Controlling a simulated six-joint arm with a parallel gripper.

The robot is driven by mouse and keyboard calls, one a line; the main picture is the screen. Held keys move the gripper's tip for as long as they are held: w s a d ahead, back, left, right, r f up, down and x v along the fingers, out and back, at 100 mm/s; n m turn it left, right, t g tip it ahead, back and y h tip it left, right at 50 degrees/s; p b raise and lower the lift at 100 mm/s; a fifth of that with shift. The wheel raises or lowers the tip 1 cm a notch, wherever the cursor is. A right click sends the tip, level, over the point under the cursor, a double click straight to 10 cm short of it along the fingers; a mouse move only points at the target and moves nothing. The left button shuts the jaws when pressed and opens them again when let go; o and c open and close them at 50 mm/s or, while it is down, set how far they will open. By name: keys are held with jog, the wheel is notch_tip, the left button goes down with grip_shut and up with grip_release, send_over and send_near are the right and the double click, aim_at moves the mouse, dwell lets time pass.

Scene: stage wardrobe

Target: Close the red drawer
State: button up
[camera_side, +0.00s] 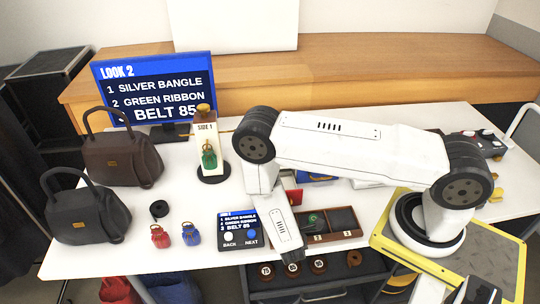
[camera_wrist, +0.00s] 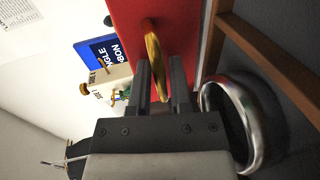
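The red drawer (camera_wrist: 128,22) fills the upper middle of the wrist view. Its front carries a gold handle (camera_wrist: 153,55). In the side view only a small red part (camera_side: 292,196) shows behind my arm. The two dark fingers of my gripper (camera_wrist: 163,85) point at the red front, and the handle lies in line with the space between them. Whether they press on the handle or stand apart from it I cannot tell. In the side view my arm hides the fingers and most of the drawer, so how far it stands open is hidden.
A silver ring (camera_wrist: 256,125) lies close beside my gripper, near a wooden rim (camera_wrist: 265,50). A wooden compartment tray (camera_side: 345,236) is right of my wrist. Left are a small tablet (camera_side: 238,238), red and blue pouches, a stand (camera_side: 205,150) and two handbags (camera_side: 120,160).

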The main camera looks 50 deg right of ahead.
grip_shut()
dwell(1.4)
